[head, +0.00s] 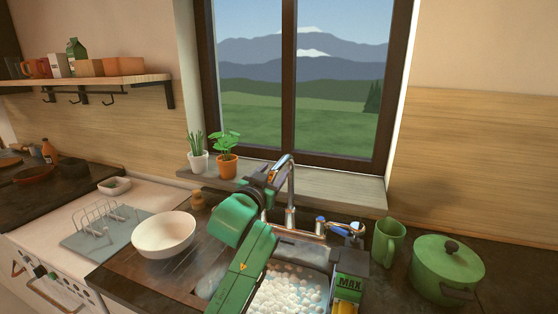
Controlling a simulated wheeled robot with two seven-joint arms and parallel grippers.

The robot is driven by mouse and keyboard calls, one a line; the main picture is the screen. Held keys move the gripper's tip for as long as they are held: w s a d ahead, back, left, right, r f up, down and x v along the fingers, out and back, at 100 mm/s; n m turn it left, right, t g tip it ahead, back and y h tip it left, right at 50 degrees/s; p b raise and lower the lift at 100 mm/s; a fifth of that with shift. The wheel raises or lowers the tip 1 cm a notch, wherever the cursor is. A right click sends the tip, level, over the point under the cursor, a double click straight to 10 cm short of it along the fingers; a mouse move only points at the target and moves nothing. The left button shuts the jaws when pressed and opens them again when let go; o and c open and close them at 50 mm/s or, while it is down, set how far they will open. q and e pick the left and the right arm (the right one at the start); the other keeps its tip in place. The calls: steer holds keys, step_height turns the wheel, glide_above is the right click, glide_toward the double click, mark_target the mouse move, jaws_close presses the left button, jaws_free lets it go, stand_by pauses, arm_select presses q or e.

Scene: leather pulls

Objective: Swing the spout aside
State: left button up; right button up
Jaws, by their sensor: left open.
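The chrome spout (291,183) rises behind the sink in front of the window, and its arched top bends to the left. My left gripper (273,176) is at the left side of the arch, open. Its dark fingers are small and overlap the spout's outlet end, so I cannot tell whether they touch it. The sink (290,287) holds white foam.
A white bowl (163,234) sits left of my arm on the draining area. Two potted plants (227,166) stand on the window sill. A green mug (388,241) and a lidded green pot (447,268) stand right of the sink.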

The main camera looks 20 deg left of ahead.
arm_select(q)
steer(key=w, duration=0.4)
steer(key=shift+d+p, duration=0.2)
steer(key=shift+p, duration=0.15)
steer(key=shift+w+f, duration=0.1)
steer(key=shift+w, duration=0.3)
arm_select(e)
steer(key=shift+w+r, duration=0.7)
steer(key=shift+w, duration=0.15)
arm_select(q)
jaws_close()
arm_select(e)
steer(key=shift+s+d, duration=0.1)
steer(key=shift+d, duration=0.05)
